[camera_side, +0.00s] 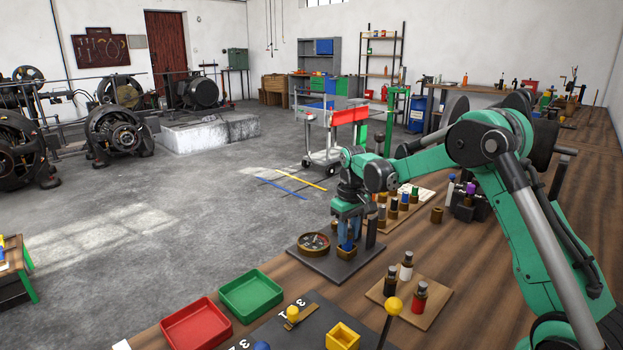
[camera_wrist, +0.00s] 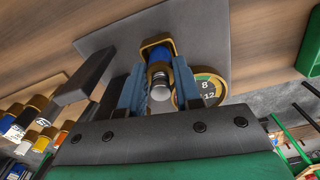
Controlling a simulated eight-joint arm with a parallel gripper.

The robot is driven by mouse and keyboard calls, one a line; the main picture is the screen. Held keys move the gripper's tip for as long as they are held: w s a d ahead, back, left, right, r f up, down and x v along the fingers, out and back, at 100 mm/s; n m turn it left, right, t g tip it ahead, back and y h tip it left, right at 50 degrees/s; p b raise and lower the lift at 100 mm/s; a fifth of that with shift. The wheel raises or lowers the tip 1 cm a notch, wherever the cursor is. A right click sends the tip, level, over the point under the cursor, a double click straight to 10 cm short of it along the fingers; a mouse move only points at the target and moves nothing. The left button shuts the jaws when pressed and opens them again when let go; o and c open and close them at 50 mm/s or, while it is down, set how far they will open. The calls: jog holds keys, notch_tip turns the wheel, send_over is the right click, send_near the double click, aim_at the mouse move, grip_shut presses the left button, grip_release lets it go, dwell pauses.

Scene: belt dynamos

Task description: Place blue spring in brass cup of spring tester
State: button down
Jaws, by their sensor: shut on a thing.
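The spring tester is a dark plate (camera_side: 330,268) with a round brass-rimmed dial (camera_side: 314,242) and a brass cup (camera_side: 346,253) to its right. My gripper (camera_side: 348,238) points down over the cup, its jaws shut on the blue spring (camera_side: 347,246). In the wrist view the blue spring (camera_wrist: 156,54) shows between my gripper's fingers (camera_wrist: 160,80), with the brass cup (camera_wrist: 150,43) around its far end. The spring's lower end appears to be inside the cup; whether it touches the bottom is hidden. The dial (camera_wrist: 208,92) is beside the fingers.
A wooden board (camera_side: 410,303) with several dark and coloured-label pieces stands in front right. A rack (camera_side: 418,203) of capped pieces is behind the gripper. Red (camera_side: 196,325) and green (camera_side: 250,295) trays lie front left. A dark upright post (camera_wrist: 85,80) stands close beside my fingers.

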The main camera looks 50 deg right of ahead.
jog(key=shift+f, duration=0.4)
jog(key=shift+f, duration=0.15)
jog(key=c, duration=0.6)
grip_release()
notch_tip(320, 180, up, 12)
jog(key=shift+r, duration=0.1)
jog(key=s+a+f+n+t, duration=0.1)
jog(key=s+a+f+t, duration=0.1)
jog(key=s+a+t, duration=0.5)
jog(key=shift+s+a+n, duration=0.4)
jog(key=shift+s+a, duration=2.2)
jog(key=shift+a, duration=1.9)
